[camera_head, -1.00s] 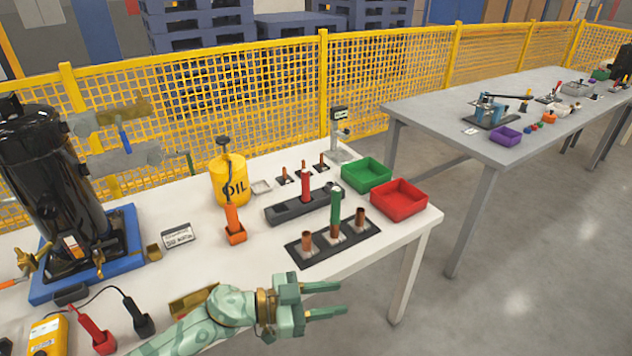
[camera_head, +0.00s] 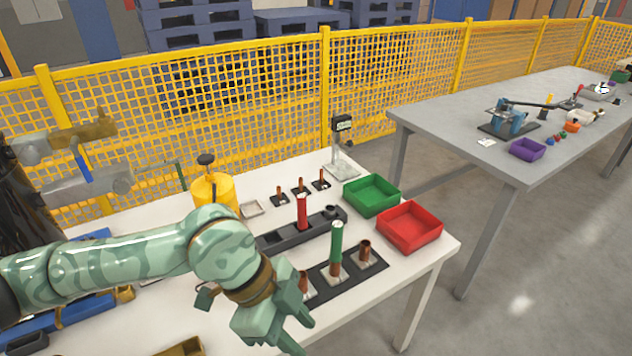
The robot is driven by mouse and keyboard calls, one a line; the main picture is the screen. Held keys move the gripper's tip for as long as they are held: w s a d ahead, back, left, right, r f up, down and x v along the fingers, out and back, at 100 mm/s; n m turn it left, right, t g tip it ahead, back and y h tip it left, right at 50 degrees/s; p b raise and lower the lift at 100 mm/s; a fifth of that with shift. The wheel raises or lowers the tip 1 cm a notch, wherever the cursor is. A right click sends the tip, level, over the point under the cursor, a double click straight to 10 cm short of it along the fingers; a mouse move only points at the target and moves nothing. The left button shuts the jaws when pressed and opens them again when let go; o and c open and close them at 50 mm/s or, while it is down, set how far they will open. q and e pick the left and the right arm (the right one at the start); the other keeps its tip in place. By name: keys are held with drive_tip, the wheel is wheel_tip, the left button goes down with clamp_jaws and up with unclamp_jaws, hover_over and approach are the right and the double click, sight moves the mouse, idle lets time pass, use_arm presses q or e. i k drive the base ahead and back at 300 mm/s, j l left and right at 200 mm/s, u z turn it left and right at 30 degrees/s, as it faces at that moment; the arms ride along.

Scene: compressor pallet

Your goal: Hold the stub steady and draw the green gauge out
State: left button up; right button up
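The green gauge (camera_head: 337,238) stands upright in the middle copper stub (camera_head: 336,269) on a black plate (camera_head: 328,289) near the table's front right. A copper stub (camera_head: 366,250) stands to its right. My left gripper (camera_head: 298,332) points down and right in front of the plate's left end. Its fingers are apart, with nothing seen between them, and it is clear of the gauge. My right gripper is not in view.
A black rack with a red gauge (camera_head: 302,212) stands behind the plate. A green bin (camera_head: 372,195) and a red bin (camera_head: 409,227) stand to the right. A yellow oil can (camera_head: 213,191) is behind my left arm. The grey table (camera_head: 450,118) stands apart.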

sight(337, 232)
drive_tip(key=i, duration=0.95)
